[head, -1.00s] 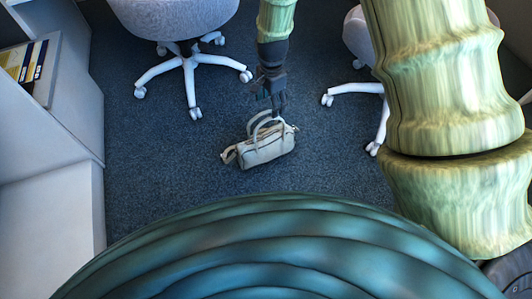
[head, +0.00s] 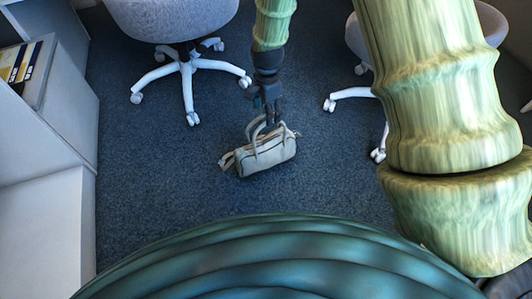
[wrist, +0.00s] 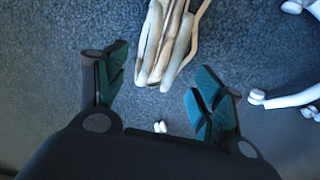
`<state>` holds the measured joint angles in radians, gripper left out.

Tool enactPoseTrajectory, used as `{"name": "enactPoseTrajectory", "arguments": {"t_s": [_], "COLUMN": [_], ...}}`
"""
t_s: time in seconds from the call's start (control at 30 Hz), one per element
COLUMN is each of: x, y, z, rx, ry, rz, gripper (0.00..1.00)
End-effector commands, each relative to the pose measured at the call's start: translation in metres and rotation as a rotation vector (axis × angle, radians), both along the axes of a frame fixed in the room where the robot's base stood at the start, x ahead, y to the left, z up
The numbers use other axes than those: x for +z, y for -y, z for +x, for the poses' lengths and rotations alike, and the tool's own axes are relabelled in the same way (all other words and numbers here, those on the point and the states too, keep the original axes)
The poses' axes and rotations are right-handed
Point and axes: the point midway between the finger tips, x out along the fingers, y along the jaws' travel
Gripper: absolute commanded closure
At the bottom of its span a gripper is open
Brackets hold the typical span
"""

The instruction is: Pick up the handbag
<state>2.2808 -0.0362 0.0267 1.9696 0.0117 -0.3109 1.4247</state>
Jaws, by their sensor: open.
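The handbag (head: 266,155) is pale grey-beige with two looped handles and lies on the blue carpet in the middle of the head view. My gripper (head: 272,119) is at its far side, close to the handles. In the wrist view my gripper (wrist: 155,95) is open, its two teal-padded fingers spread apart. The handbag (wrist: 166,45) shows between and beyond the fingertips, partly cut off by the top edge. I see no finger closed on it. Whether a fingertip touches a handle cannot be told.
A grey office chair (head: 187,72) with white legs stands at the back left, and another chair (head: 353,93) at the right behind my arm. A white shelf unit (head: 55,120) lines the left side. Carpet around the bag is clear.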

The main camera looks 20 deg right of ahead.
Motion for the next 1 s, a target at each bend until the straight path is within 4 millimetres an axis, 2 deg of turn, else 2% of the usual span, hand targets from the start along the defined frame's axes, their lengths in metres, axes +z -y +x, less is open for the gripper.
{"name": "enactPoseTrajectory", "arguments": {"t_s": [0.5,0.8,1.0], "x": [-0.048,-0.050,-0.050], "y": [0.000,0.000,0.000], "z": [0.001,0.001,0.001], "rx": [0.001,0.001,0.001], "ry": [0.000,0.000,0.000], "rz": [0.000,0.000,0.000], "gripper": [0.32,0.32,0.69]}}
